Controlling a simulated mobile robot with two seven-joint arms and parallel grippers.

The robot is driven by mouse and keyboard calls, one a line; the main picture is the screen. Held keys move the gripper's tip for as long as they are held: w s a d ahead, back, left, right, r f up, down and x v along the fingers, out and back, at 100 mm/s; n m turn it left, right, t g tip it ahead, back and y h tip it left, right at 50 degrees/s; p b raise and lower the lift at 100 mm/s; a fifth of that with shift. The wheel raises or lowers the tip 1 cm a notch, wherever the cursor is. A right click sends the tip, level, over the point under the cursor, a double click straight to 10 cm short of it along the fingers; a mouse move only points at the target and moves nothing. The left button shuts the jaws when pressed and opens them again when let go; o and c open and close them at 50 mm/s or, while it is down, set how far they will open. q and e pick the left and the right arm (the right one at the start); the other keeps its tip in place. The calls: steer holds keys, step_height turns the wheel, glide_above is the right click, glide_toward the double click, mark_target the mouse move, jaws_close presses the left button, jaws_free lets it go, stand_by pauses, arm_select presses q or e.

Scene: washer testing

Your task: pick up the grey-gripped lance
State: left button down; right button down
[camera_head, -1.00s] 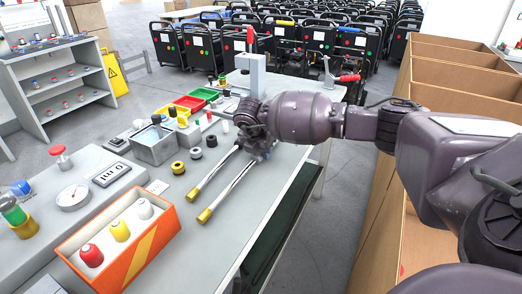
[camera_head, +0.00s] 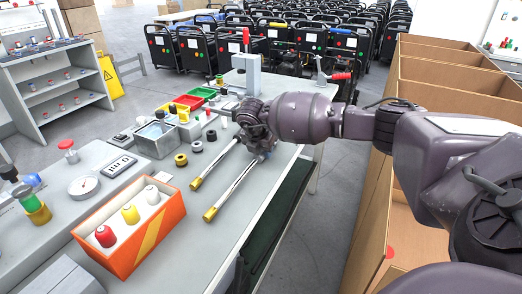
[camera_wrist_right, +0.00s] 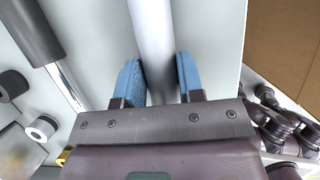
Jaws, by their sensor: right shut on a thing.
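Two lances with brass-coloured tips lie side by side along the grey workbench (camera_head: 185,235). My right gripper (camera_head: 262,148) is at the far, grip end of the right-hand lance, the grey-gripped lance (camera_head: 232,187). In the right wrist view the blue fingertips (camera_wrist_right: 158,80) stand on either side of its light grey grip (camera_wrist_right: 153,35), shut on it. I cannot tell whether the lance is clear of the bench. The other lance (camera_head: 214,165) has a dark grip (camera_wrist_right: 32,30), seen left of the fingers in the wrist view. My left gripper is not in view.
An orange box (camera_head: 145,245) with red, yellow and white bottles stands at the near left. Tall cardboard boxes (camera_head: 425,75) stand right of the bench.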

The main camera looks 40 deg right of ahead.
mark_target(256, 157)
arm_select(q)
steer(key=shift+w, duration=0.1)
arm_select(e)
steer(key=c, duration=0.7)
jaws_free()
steer(key=shift+d, duration=0.1)
steer(key=shift+c, duration=0.2)
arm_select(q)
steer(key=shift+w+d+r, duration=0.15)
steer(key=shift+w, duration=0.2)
arm_select(e)
steer(key=shift+o, duration=0.4)
steer(key=shift+r, duration=0.1)
steer(key=shift+r, duration=0.35)
steer(key=p+v, duration=0.2)
steer(key=v, duration=0.7)
steer(key=shift+a+p, duration=0.2)
steer(key=shift+p, duration=0.1)
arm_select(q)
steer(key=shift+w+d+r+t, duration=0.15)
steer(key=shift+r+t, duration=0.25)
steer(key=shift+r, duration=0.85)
arm_select(e)
steer(key=shift+s+a+r, duration=0.15)
steer(key=shift+a+r, duration=0.05)
steer(key=shift+r, duration=0.15)
